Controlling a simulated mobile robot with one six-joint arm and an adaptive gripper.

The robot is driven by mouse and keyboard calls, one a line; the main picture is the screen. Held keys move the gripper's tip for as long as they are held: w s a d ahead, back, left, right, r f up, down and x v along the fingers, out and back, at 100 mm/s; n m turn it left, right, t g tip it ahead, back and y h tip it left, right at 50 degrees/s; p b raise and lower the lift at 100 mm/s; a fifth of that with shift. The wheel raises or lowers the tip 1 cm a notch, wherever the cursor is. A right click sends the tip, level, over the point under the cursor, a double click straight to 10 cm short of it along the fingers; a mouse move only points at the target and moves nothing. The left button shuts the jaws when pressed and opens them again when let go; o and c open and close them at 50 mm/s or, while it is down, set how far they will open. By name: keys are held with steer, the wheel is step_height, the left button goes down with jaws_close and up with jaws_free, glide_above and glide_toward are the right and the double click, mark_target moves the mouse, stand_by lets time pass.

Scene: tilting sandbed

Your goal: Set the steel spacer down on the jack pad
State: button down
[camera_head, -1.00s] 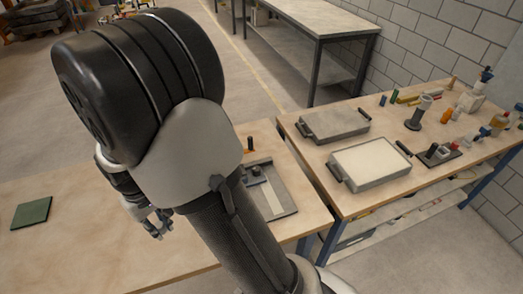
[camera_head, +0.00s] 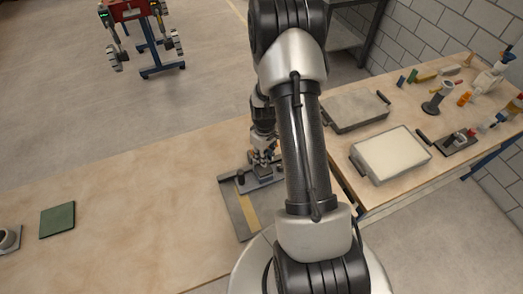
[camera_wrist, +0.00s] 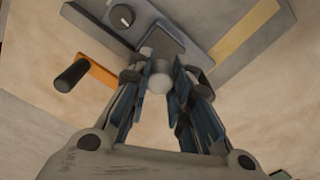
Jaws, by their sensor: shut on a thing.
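My gripper (camera_wrist: 160,78) is shut on a pale grey round piece, the steel spacer (camera_wrist: 159,84), seen between the fingertips in the wrist view. A dark grey square pad (camera_wrist: 165,40), which looks like the jack pad, lies just beyond the fingertips, partly covered by them. I cannot tell whether the spacer touches it. In the head view my gripper (camera_head: 263,158) points down over the far part of a grey fixture plate (camera_head: 246,222); the spacer and the pad are too small and hidden to make out there.
The fixture carries a black knob (camera_wrist: 122,16) and a yellow strip (camera_wrist: 245,35). A black post (camera_wrist: 72,75) stands at an orange patch (camera_wrist: 98,72). A green mat (camera_head: 57,220) and a grey cup (camera_head: 6,238) lie left. Two trays (camera_head: 390,155) stand on the right bench.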

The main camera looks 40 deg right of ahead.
mark_target(264, 169)
steer(key=shift+s+f+b, duration=0.1)
steer(key=shift+f+b, duration=0.4)
steer(key=shift+b, duration=0.15)
steer(key=shift+f+b, duration=1.45)
steer(key=shift+f, duration=0.25)
steer(key=shift+f+b, duration=0.5)
steer(key=shift+b, duration=0.2)
steer(key=c, duration=1.4)
jaws_free()
steer(key=shift+o, duration=0.6)
steer(key=o, duration=0.4)
steer(key=shift+c, duration=0.2)
